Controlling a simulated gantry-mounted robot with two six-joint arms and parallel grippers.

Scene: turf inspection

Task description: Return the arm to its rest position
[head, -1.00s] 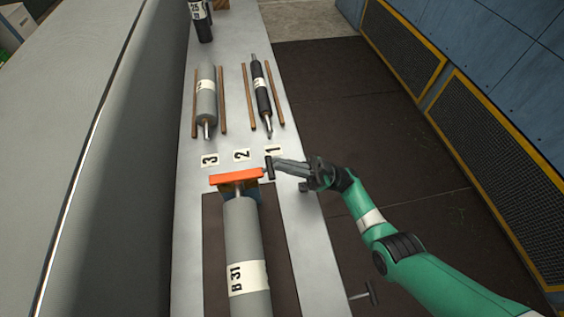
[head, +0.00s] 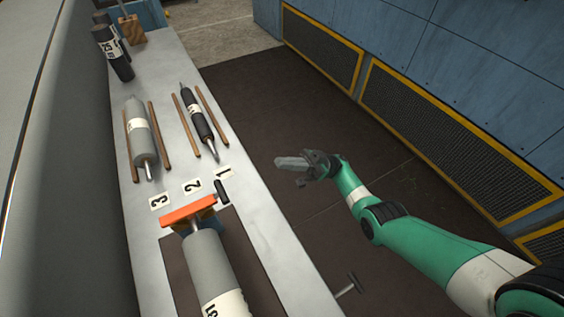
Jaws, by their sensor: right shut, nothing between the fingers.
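My right arm, green with white and black bands, comes in from the lower right of the head view. Its gripper (head: 292,163) is shut and empty. It hangs over the dark floor, to the right of the bench (head: 262,235) and apart from everything on it. My left gripper is not in view.
A grey roller (head: 140,130) and a black roller (head: 198,121) lie between wooden strips.

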